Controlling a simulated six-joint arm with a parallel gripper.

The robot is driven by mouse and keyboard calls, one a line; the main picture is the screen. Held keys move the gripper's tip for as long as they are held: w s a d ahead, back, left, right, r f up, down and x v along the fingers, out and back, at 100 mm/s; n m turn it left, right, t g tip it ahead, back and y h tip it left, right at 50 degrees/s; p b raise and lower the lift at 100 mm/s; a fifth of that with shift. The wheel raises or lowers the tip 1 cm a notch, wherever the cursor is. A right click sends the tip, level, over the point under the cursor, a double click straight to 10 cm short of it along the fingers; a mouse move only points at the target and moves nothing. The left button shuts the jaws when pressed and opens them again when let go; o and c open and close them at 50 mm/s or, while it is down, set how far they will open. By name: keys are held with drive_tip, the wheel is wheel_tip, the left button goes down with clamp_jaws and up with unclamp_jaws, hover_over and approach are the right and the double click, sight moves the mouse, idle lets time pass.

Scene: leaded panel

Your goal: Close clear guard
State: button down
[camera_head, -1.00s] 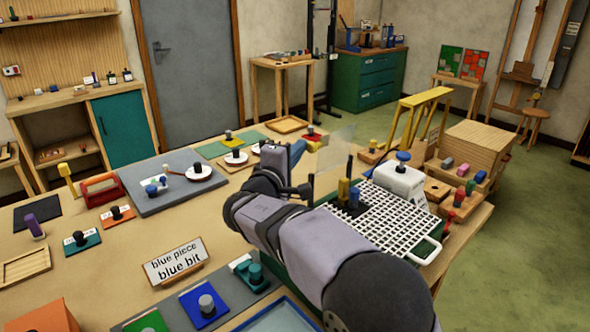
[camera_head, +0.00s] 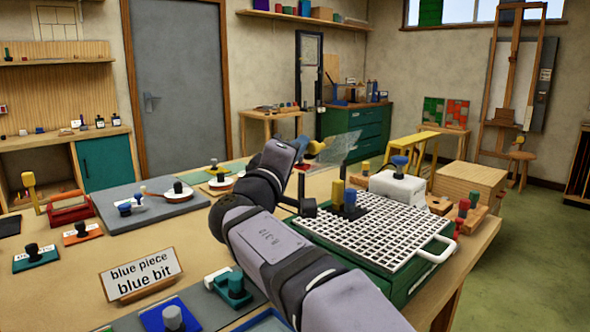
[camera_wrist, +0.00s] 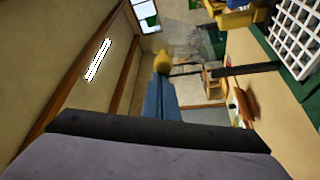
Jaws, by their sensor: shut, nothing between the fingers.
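The clear guard (camera_head: 340,148) is a see-through pane standing raised and tilted above the green box with the white grid (camera_head: 385,232). It also shows in the wrist view as a faint see-through pane (camera_wrist: 192,42). A yellow knob (camera_head: 316,146) sits at the guard's left edge; it shows in the wrist view as well (camera_wrist: 162,62). My gripper (camera_head: 301,143) is shut and empty, its tip close beside the yellow knob. In the wrist view its blue fingers (camera_wrist: 160,100) point at the knob; whether they touch it I cannot tell.
A yellow peg (camera_head: 337,192) and a blue peg (camera_head: 350,199) stand by the grid's back left. A white block with a blue knob (camera_head: 398,182) stands behind the grid. A yellow stand (camera_head: 420,150) and wooden box (camera_head: 470,185) are to the right. A sign (camera_head: 140,275) stands front left.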

drive_tip(key=shift+s+d+f+m+t+h+b, duration=0.25)
drive_tip(key=shift+f+m+b, duration=0.35)
drive_tip(key=shift+b, duration=1.25)
drive_tip(key=shift+s+d+f+m+t+h+b, duration=0.1)
drive_tip(key=shift+s+d+f+m+h+b, duration=0.5)
drive_tip(key=shift+b, duration=1.25)
drive_tip(key=m+b, duration=0.1)
drive_tip(key=b, duration=0.2)
drive_tip(key=s+f+m+h+b, duration=0.1)
drive_tip(key=m+b, duration=0.1)
drive_tip(key=b, duration=0.1)
drive_tip(key=d+m+b, duration=0.1)
drive_tip(key=b, duration=0.2)
drive_tip(key=shift+s+d+f+m+h, duration=0.1)
drive_tip(key=shift+s+f+m+h, duration=0.05)
drive_tip(key=shift+f+m+h, duration=0.2)
drive_tip(key=shift+d+b, duration=0.1)
drive_tip(key=shift+b, duration=0.4)
drive_tip(key=shift+r, duration=0.15)
